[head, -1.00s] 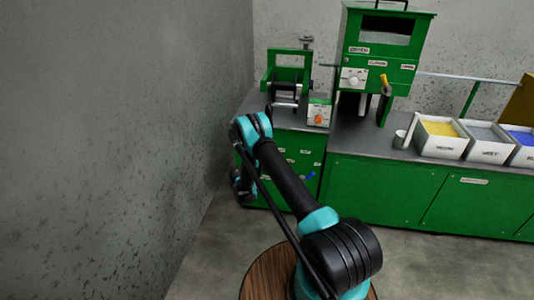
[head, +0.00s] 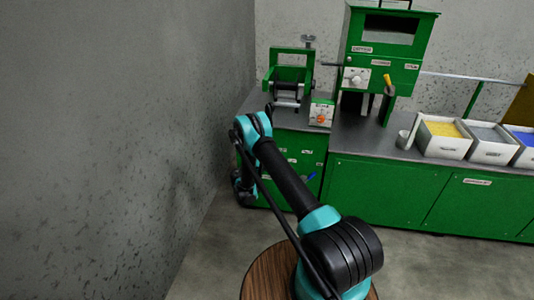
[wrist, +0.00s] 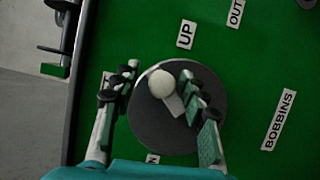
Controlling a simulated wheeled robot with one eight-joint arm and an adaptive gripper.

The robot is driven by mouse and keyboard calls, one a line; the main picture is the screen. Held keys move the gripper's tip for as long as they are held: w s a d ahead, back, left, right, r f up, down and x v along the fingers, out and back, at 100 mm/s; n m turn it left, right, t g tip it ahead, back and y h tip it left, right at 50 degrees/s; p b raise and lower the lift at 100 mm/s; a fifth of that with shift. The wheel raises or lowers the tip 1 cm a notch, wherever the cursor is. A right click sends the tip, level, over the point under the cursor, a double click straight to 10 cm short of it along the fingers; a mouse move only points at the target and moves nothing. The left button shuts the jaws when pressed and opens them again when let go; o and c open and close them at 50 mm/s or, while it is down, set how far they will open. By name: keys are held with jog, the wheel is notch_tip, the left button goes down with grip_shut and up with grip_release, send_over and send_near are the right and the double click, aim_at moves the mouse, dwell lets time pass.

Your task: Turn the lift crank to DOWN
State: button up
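In the wrist view a dark round crank disc (wrist: 150,125) sits on a green panel, with a pale round knob (wrist: 162,83) up and left of its middle. An UP label (wrist: 186,34) is above the disc. A label below the disc is mostly covered, with only an N (wrist: 152,158) showing. My gripper (wrist: 158,88) is open, one finger on each side of the knob. The right finger looks close to the knob; a gap shows on the left. I cannot tell whether they touch. In the head view my arm hides the crank and the gripper.
A BOBBINS label (wrist: 278,120) is at the right in the wrist view. In the head view a green cabinet (head: 384,195) carries a green machine (head: 388,50) and bins of yellow (head: 442,130), grey and blue material. A grey wall (head: 110,140) stands close on the left.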

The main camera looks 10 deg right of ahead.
notch_tip(320, 180, up, 10)
dwell(0.8)
